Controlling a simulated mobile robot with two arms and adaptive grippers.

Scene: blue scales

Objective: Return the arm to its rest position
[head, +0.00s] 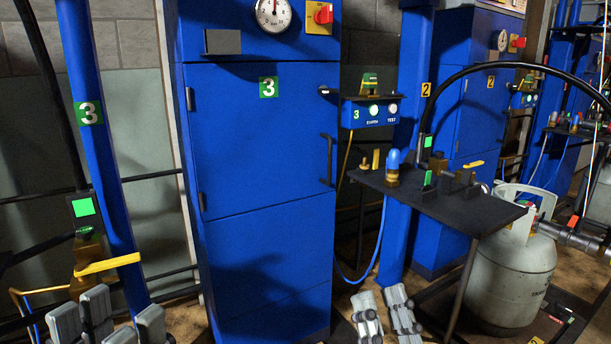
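My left gripper (108,312) is at the bottom left edge of the head view. Its grey fingers point up with a gap between them, and nothing shows in it. It appears just in front of a yellow lever (107,264) in the picture; whether they touch cannot be told. My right gripper (385,298) is at the bottom, right of the middle. Its two grey fingers stand apart with nothing between them. It is below the dark shelf (486,214) in the picture. Most of both arms is out of view.
A blue cabinet (262,151) marked 3 stands in the middle, with a gauge (273,14) and a red knob (323,14). A small control box (370,112) is beside it. A grey gas cylinder (509,275) stands at the right. A blue post (98,150) rises at the left.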

